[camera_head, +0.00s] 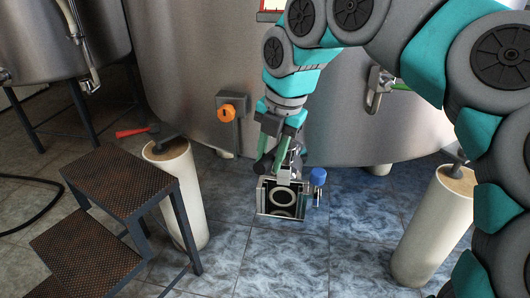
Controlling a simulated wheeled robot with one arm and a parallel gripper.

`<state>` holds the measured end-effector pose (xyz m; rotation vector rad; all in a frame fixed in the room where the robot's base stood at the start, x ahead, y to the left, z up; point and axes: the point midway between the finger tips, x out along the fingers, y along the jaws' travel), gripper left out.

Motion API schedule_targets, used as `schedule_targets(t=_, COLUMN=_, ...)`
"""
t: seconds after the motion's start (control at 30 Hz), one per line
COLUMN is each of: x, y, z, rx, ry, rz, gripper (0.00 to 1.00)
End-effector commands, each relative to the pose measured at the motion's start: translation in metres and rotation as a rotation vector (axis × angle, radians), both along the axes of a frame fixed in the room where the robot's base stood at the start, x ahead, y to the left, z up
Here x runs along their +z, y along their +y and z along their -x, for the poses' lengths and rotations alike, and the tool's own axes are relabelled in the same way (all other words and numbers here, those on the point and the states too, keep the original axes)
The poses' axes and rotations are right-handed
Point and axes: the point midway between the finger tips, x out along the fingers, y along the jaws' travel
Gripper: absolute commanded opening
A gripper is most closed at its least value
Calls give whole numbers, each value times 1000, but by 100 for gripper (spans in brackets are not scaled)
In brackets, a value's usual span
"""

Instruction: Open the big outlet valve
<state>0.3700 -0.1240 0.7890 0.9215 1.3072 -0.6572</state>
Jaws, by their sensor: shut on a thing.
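The big outlet valve (283,200) is low at the front of the steel tank, near the middle of the view. It shows a square metal end with a round pale ring inside and a blue knob (317,177) at its right side. My gripper (273,157) reaches down from above, with its green-tipped fingers right over the valve. It is shut on the metal handle at the valve's top. The fingers hide most of the handle, so I cannot tell its exact angle.
An orange knob (227,113) is on the tank (185,60). Blue tiled floor before the valve is clear.

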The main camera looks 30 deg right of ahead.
Motion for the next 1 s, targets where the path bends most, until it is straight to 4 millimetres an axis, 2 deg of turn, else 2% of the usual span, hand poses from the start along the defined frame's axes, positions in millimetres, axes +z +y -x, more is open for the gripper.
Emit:
schedule_targets(t=0.47, x=-2, y=5, z=5, rx=20, ry=13, rz=-12, gripper=0)
schedule_targets(t=0.5, x=-2, y=5, z=5, rx=20, ry=13, rz=-12, gripper=33)
schedule_targets(t=0.77, x=-1, y=4, z=4, rx=17, ry=11, rz=-10, gripper=62)
schedule_targets(t=1.0, x=-1, y=3, z=4, rx=16, ry=9, rz=-9, gripper=62)
